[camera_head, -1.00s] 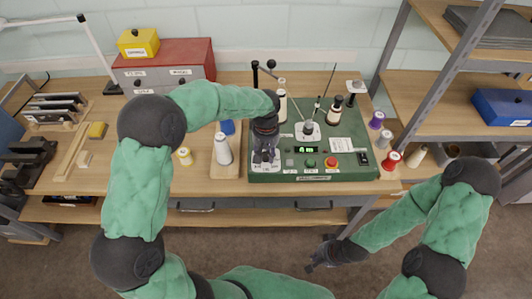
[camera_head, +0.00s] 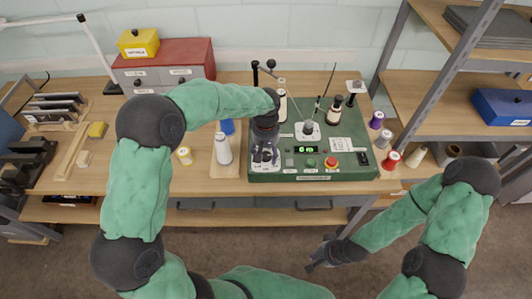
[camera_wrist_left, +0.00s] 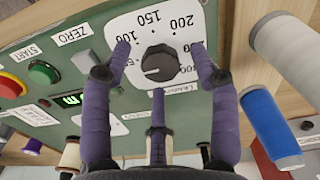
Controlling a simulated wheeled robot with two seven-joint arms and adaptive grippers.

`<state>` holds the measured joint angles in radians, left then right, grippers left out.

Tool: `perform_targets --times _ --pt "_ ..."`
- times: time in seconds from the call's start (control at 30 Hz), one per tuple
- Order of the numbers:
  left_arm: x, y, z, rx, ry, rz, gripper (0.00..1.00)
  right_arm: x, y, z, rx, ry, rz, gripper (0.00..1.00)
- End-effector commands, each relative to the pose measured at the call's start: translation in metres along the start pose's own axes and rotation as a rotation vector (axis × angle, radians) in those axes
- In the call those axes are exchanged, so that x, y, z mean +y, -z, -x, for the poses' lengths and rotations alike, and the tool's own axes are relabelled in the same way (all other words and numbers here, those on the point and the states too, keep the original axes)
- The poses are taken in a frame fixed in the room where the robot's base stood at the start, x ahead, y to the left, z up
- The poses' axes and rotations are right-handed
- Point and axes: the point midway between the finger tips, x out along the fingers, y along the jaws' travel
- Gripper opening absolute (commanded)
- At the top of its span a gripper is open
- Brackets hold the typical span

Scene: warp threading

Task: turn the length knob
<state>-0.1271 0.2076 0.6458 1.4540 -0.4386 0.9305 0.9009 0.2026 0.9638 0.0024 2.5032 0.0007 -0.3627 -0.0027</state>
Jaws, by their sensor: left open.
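The length knob (camera_wrist_left: 160,63) is a black round knob on a white dial plate printed with numbers such as 100, 150 and 200. The plate sits on the front left corner of the green machine (camera_head: 345,160). My left gripper (camera_head: 265,157) is over this corner. In the left wrist view its purple fingers are open around the knob, with visible gaps on both sides. In the head view the gripper hides most of the knob. My right gripper (camera_head: 318,262) is low in front of the table, away from the machine; its finger opening is unclear.
A green-digit readout (camera_head: 304,149), a green start button (camera_head: 311,162) and a red button (camera_head: 331,161) are right of the knob.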

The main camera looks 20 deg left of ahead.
Motion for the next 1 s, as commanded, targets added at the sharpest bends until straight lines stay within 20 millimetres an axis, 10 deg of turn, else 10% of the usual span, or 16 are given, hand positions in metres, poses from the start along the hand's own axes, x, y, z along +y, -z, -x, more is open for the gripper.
perform_targets --times 0.53,1.0 --pt "0.001 0.000 0.096 0.002 -0.003 0.000 0.61 0.000 0.000 0.000 0.000 0.000 0.000 0.00" --pt "0.000 0.000 0.114 -0.001 0.000 0.000 0.61 0.000 0.000 0.000 0.000 0.000 0.000 0.00"
